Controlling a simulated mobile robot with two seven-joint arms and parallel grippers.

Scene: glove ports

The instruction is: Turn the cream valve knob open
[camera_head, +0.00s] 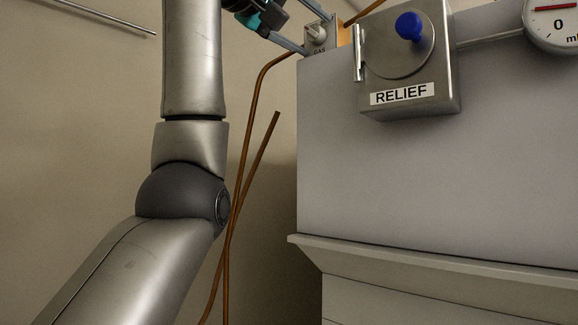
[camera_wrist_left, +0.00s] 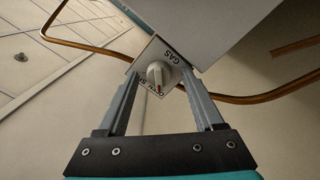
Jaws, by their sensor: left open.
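The cream valve knob (camera_head: 317,34) is on a small pale plate marked GAS, at the upper left corner of the grey cabinet. In the left wrist view the knob (camera_wrist_left: 158,74) sits near the middle, with a small red mark at its lower end and partly legible lettering below it. My left gripper (camera_head: 320,36) is open, with one finger on each side of the knob. In the left wrist view the gripper (camera_wrist_left: 161,76) shows gaps between its fingers and the knob. My right gripper is out of view.
A steel RELIEF box (camera_head: 445,80) with a blue knob (camera_head: 409,26) stands right of the valve. A round gauge (camera_head: 556,22) is at the upper right. Copper pipes (camera_head: 255,110) run down left of the cabinet (camera_head: 400,170). The wall at far left is bare apart from a rod.

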